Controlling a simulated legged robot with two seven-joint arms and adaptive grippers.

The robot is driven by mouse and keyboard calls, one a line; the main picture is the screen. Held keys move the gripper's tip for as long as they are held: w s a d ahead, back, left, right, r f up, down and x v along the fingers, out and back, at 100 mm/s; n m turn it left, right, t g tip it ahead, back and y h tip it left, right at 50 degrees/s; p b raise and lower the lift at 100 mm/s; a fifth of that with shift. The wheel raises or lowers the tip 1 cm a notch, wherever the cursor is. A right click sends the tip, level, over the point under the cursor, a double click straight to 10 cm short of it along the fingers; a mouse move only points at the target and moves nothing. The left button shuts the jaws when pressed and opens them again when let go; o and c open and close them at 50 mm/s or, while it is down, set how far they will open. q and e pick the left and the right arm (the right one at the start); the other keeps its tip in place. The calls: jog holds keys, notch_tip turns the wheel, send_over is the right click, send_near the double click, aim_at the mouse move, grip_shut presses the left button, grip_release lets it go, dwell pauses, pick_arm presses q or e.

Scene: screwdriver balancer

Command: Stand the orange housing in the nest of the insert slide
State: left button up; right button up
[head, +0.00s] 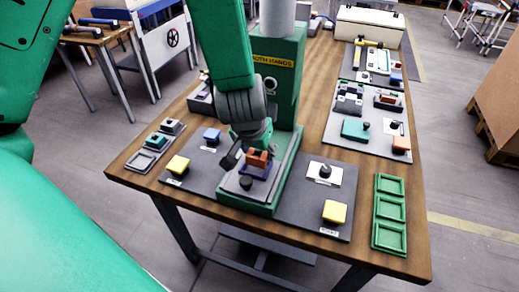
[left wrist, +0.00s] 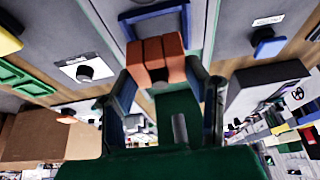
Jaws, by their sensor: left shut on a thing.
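The orange housing (head: 258,157) is between the fingers of my left gripper (head: 246,153), at the insert slide in the middle of the table. The blue nest (head: 257,171) of the slide is directly below the housing in the head view. In the left wrist view, the orange housing (left wrist: 156,58) sits between the two fingers of my left gripper (left wrist: 165,80), with the blue nest (left wrist: 153,14) just beyond it. I cannot tell whether the housing touches the nest. The gripper hides part of the housing. My right gripper is not in view.
A green press (head: 278,85) labelled "both hands" stands behind the slide. Yellow buttons (head: 177,165) (head: 335,211) flank it. A black knob (head: 245,183) is in front of the nest. A green tray (head: 389,214) lies at the right edge, and dark mats with parts lie behind it.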

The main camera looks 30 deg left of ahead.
pick_arm(q)
jog(key=shift+a+f, duration=0.15)
jog(key=shift+a, duration=0.3)
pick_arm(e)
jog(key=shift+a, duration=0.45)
pick_arm(q)
jog(key=shift+d, duration=0.15)
jog(key=shift+d+p, duration=0.35)
jog(key=shift+d, duration=0.05)
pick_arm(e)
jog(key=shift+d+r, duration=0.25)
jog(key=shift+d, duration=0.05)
pick_arm(q)
jog(key=shift+s+a, duration=0.1)
jog(key=shift+a, duration=0.15)
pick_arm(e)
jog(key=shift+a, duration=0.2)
pick_arm(q)
jog(key=shift+a, duration=0.15)
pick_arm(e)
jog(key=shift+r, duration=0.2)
pick_arm(q)
jog(key=shift+f+b, duration=0.4)
jog(key=shift+f, duration=0.85)
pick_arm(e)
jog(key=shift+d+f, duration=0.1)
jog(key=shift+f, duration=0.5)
pick_arm(q)
jog(key=o, duration=1.4)
